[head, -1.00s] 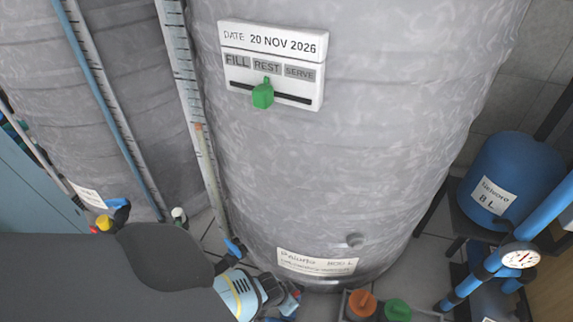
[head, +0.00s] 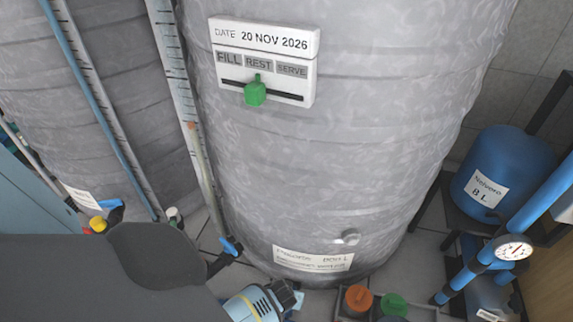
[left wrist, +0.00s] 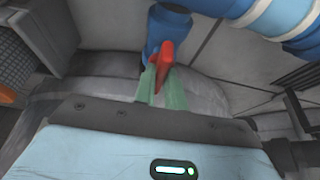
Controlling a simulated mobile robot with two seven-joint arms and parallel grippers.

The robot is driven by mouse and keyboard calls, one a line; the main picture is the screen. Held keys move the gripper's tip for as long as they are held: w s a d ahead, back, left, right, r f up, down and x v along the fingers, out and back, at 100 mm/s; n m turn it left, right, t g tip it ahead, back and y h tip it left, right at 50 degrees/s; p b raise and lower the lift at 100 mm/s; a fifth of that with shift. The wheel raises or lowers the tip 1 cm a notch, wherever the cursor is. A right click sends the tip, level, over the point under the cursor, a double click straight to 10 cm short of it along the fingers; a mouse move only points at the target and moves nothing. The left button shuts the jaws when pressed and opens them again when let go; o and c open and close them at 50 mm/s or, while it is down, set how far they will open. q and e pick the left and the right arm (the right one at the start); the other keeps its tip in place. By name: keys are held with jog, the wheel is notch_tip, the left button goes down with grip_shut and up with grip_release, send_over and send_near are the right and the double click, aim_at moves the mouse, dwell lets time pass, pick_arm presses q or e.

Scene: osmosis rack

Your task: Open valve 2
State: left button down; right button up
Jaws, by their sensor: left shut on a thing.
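A red valve handle (left wrist: 166,55) on a blue pipe fitting shows in the left wrist view. My left gripper (left wrist: 162,86), with pale green fingers, is shut on this handle. The handle stands out from between the fingertips. No number shows on the valve, so I cannot tell whether it is valve 2. In the head view my dark arm covers the lower left, and the fingertips and the red handle are not visible. My right gripper is in neither view.
A large grey tank (head: 330,130) carries a date sign (head: 264,38) with a green slider (head: 255,90) under FILL and REST. An orange knob (head: 358,298) and a green knob (head: 394,304) are at its foot. A blue vessel (head: 500,170) and pressure gauge (head: 514,250) stand right.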

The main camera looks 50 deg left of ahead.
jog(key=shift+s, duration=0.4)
pick_arm(q)
jog(key=c, duration=1.5)
grip_release()
jog(key=shift+o, duration=0.2)
jog(key=shift+r, duration=0.1)
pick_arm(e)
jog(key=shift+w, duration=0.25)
